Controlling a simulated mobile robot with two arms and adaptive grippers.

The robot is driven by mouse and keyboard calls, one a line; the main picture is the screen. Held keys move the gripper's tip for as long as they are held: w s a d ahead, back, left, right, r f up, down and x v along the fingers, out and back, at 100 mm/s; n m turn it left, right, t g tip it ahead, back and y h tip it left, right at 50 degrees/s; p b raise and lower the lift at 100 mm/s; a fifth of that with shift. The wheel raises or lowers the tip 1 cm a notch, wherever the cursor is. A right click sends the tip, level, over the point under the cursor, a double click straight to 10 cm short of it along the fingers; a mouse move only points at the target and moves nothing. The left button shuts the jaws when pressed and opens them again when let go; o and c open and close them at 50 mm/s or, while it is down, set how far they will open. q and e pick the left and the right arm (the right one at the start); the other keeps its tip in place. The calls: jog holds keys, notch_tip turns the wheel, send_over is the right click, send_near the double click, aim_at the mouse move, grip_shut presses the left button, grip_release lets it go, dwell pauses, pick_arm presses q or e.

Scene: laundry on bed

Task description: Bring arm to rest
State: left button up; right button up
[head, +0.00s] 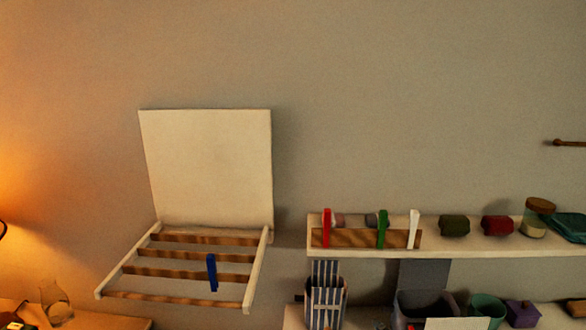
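Neither of my grippers and neither of my arms shows in the head view, so whether they are open or holding anything is hidden.
A wall drying rack (252,275) is folded down, a blue clip (212,272) on its bar. The upper shelf (480,244) bears red (327,228), green (383,229) and white clips (414,229), rolled cloths and a jar (537,217). A striped container (326,300) stands below. The wall above is clear.

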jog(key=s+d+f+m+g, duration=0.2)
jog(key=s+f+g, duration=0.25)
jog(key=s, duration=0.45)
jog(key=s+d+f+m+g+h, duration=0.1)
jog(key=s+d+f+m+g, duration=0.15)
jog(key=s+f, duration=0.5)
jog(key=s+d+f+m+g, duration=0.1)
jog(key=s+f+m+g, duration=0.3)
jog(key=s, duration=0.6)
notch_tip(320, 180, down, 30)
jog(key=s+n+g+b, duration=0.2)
jog(key=b, duration=0.1)
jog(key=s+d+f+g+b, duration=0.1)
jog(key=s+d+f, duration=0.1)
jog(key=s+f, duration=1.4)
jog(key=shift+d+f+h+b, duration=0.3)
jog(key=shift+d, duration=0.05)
